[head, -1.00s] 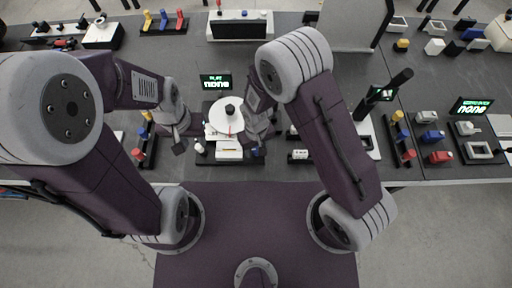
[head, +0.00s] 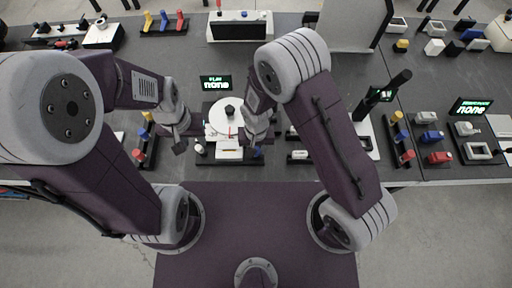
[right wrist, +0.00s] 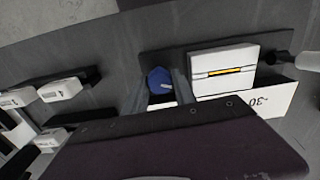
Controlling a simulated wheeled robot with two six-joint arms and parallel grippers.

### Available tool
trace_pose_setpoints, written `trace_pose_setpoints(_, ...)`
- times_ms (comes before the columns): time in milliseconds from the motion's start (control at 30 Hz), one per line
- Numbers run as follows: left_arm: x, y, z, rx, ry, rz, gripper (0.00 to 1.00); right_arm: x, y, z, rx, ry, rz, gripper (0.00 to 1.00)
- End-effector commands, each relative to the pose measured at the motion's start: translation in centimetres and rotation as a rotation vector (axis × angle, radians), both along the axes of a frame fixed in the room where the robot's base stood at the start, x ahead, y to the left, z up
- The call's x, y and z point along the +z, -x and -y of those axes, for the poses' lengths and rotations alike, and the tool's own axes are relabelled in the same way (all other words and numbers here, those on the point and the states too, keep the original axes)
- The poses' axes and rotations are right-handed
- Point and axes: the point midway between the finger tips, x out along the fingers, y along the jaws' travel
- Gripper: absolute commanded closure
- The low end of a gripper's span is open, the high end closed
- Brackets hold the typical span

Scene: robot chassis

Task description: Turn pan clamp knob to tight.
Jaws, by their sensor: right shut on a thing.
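The pan device has a round white plate (head: 225,118) with a black knob (head: 229,110) on top, in the middle of the head view. A blue knob (head: 258,152) is at the lower right of its base and a white knob (head: 199,148) at the lower left. In the right wrist view, the blue knob (right wrist: 159,80) has a small pale mark and sits between the fingers of my right gripper (right wrist: 167,92), which is shut on it. My left gripper (head: 180,148) hangs just left of the device; its finger gap is not clear.
A small display (head: 216,83) with green text stands behind the device. A rack (head: 147,142) with coloured pieces is on the left, and another rack (head: 402,140) on the right. A white block with a yellow-marked level (right wrist: 222,73) sits close beside the blue knob.

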Motion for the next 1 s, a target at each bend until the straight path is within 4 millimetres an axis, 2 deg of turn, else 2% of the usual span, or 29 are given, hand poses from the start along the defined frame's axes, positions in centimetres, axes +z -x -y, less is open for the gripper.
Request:
trace_pose_setpoints(500, 0.59, 0.0, 0.0, 0.0, 0.0, 0.0, 0.64, 0.04, 0.15, 0.06, -0.446, 0.005, -0.004, 1.0)
trace_pose_setpoints(1000, 0.75, 0.0, 0.0, 0.0, 0.0, 0.0, 0.64, 0.01, 0.13, 0.03, -0.646, 0.004, -0.003, 1.0)
